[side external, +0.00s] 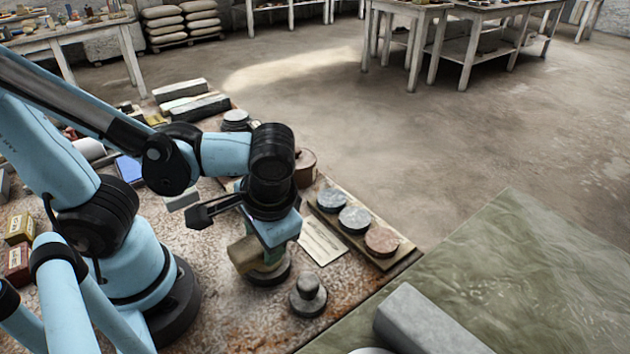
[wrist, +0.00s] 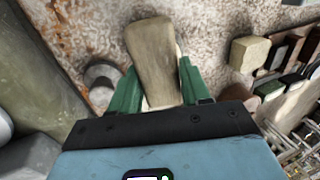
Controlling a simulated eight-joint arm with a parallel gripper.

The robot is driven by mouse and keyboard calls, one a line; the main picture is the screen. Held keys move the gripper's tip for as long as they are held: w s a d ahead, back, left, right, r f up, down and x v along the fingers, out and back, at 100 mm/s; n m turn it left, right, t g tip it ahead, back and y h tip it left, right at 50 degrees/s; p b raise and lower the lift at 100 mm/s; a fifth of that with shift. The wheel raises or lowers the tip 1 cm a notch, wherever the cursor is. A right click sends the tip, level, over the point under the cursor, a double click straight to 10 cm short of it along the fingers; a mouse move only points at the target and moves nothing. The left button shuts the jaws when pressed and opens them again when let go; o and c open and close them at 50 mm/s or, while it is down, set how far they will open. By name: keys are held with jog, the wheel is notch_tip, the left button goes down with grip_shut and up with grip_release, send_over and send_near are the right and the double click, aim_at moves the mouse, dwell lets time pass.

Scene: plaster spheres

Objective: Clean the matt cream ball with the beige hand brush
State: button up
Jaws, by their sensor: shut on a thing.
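My gripper (wrist: 160,88), with green fingers, is shut on the beige hand brush (wrist: 152,50), which points away from the wrist camera. In the side external view the brush (side external: 246,252) shows as a tan block low beside my gripper (side external: 270,246), just above a dark round base (side external: 268,275). A pale sliver beside the brush in the wrist view may be part of the cream ball; the brush and gripper hide most of what is there, and I cannot tell whether they touch. A grey ball (side external: 308,285) rests on another round stand in front.
A wooden board with several round discs (side external: 355,219) lies to the right of my gripper, with a paper card (side external: 322,241) between. Boxes and tools crowd the left.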

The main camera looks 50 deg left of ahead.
jog(key=shift+w, duration=2.1)
jog(key=shift+s+d+r, duration=0.1)
jog(key=shift+s+r, duration=0.25)
jog(key=shift+s, duration=0.2)
jog(key=shift+s+d+r, duration=0.1)
jog(key=shift+s+r, duration=0.25)
jog(key=shift+s, duration=0.2)
jog(key=shift+a+f, duration=0.2)
jog(key=shift+f, duration=0.5)
jog(key=shift+s, duration=0.1)
jog(key=shift+s, duration=1)
jog(key=shift+w, duration=2.2)
